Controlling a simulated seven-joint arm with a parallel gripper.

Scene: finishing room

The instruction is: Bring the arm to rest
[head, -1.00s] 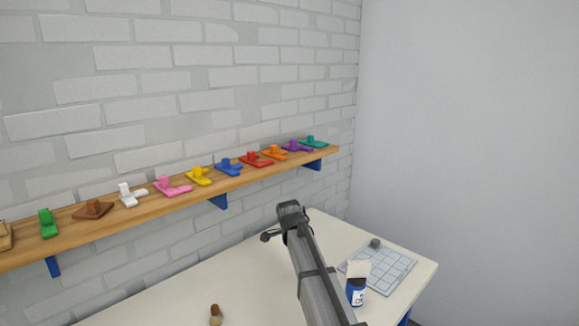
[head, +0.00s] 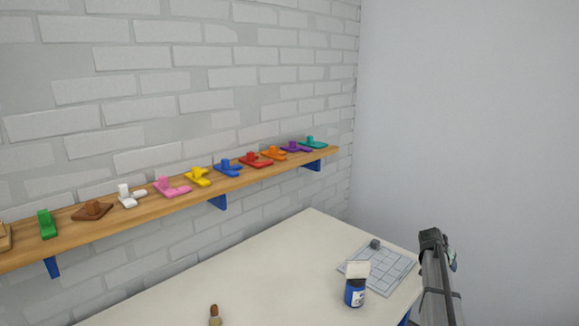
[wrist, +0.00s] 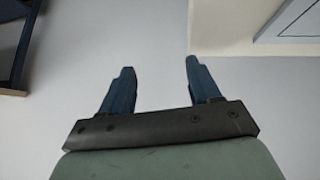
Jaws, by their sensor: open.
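My gripper shows in the wrist view (wrist: 158,82), with its two dark blue fingers apart and nothing between them. Beneath the fingers is a plain pale surface. In the head view my arm is at the lower right, beside the right end of the white table (head: 235,270). The fingertips cannot be made out in the head view.
A blue jar with a white top (head: 355,290) stands on the table near a gridded mat (head: 388,272) with a small grey piece (head: 375,244). A brush (head: 214,315) lies at the front. A wooden wall shelf (head: 140,211) holds several coloured pieces. The wall at right is bare.

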